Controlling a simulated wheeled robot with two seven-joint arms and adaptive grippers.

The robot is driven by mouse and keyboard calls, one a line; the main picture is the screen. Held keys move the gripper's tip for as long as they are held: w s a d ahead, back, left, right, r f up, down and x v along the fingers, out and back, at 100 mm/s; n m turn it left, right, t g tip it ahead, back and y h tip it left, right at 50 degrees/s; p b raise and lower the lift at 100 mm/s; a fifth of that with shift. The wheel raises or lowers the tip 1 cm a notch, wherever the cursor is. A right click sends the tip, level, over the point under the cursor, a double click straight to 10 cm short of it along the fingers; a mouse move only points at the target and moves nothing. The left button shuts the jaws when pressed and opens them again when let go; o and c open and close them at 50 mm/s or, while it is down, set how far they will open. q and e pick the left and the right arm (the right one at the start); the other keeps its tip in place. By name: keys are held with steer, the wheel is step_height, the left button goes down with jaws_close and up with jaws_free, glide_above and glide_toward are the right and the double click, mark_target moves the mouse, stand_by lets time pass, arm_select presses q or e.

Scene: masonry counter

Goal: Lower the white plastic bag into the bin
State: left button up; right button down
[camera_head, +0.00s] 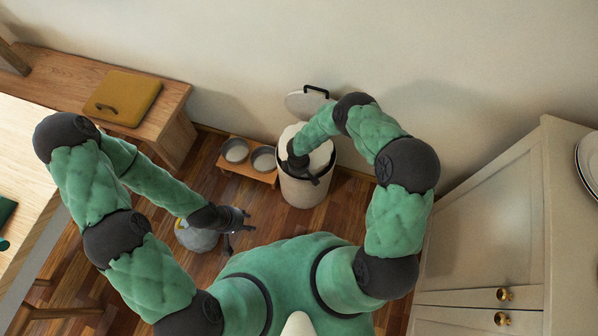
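The cream bin (304,192) stands on the floor by the wall, with its round lid (298,104) raised behind it. White material (322,157) fills its mouth; it looks like the white plastic bag, but I cannot tell bag from liner. My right gripper (312,179) is at the bin's mouth, over this material. Its fingers are small and dark, so I cannot tell whether they hold it. My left gripper (241,230) is open, its fingers apart, low over the floor left of the bin.
A grey rounded object (198,238) with a yellow part sits beside my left gripper, partly hidden. A wooden stand with two bowls (249,172) is left of the bin. A bench with a yellow board (122,97) is farther left. A pale cabinet (490,230) stands right.

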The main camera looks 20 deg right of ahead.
steer(key=c, duration=1.3)
jaws_free()
steer(key=shift+c, duration=0.2)
steer(key=shift+s, duration=0.1)
step_height(320, 180, up, 12)
steer(key=shift+a+r, duration=0.1)
steer(key=shift+a, duration=0.05)
